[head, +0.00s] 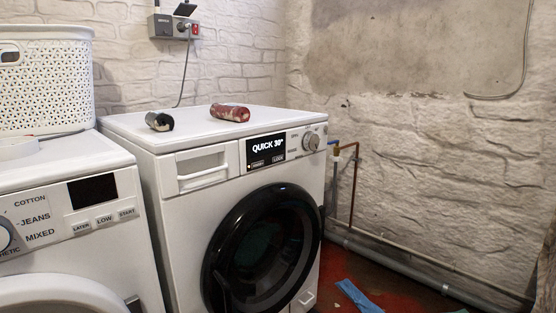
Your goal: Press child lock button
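A white washing machine (174,230) with a black round door (262,250) stands in the middle of the head view. Its black display (267,152) reads "QUICK 30°", with small labelled buttons along the display's lower edge, too small to read surely. A round knob (311,141) sits right of the display. I cannot tell which button is the child lock. A second white machine (70,200) at the left has a dark display (93,190) and buttons marked LATER, LOW and START (104,221). Neither of my grippers is in view.
A dark can-like object (160,121) and a red one (231,113) lie on the middle machine's top. A white perforated basket (45,80) stands on the left machine. Pipes (430,272) run along the right wall; blue scraps (357,296) lie on the red floor.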

